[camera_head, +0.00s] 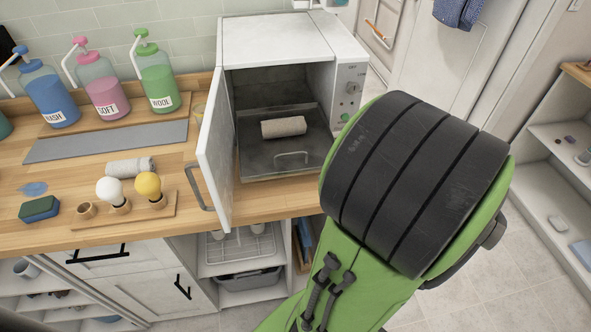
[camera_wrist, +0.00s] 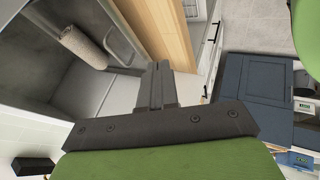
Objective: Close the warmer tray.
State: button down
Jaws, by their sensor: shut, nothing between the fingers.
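The white warmer (camera_head: 277,40) stands on the counter with its door (camera_head: 214,150) swung open to the left. Its grey metal tray (camera_head: 262,160) projects from the opening and carries a rolled beige towel (camera_head: 283,127). The tray's handle (camera_head: 292,155) is at the front. In the wrist view the towel (camera_wrist: 82,46) lies at upper left, with the grey tray around it. My gripper (camera_wrist: 160,70) is shut and empty, just right of the tray's front edge. Whether it touches the tray I cannot tell. In the head view my arm hides the gripper.
The open door stands left of the tray. Left on the counter (camera_head: 60,215) are pump bottles (camera_head: 106,98), another rolled towel (camera_head: 130,167), two bulb-topped items (camera_head: 148,186) and a sponge (camera_head: 40,209). Open shelves (camera_head: 560,150) stand at the right. A blue cabinet (camera_wrist: 255,95) shows in the wrist view.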

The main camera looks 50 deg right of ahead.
jog(key=w+f, duration=0.2)
jog(key=w+d+f+b, duration=0.1)
jog(key=w+f, duration=0.4)
jog(key=w, duration=0.1)
jog(key=shift+w+d+f+b, duration=0.2)
jog(key=shift+d+b, duration=0.1)
jog(key=shift+d, duration=0.1)
jog(key=shift+w+d, duration=0.1)
jog(key=shift+w, duration=0.05)
jog(key=shift+w+d, duration=0.1)
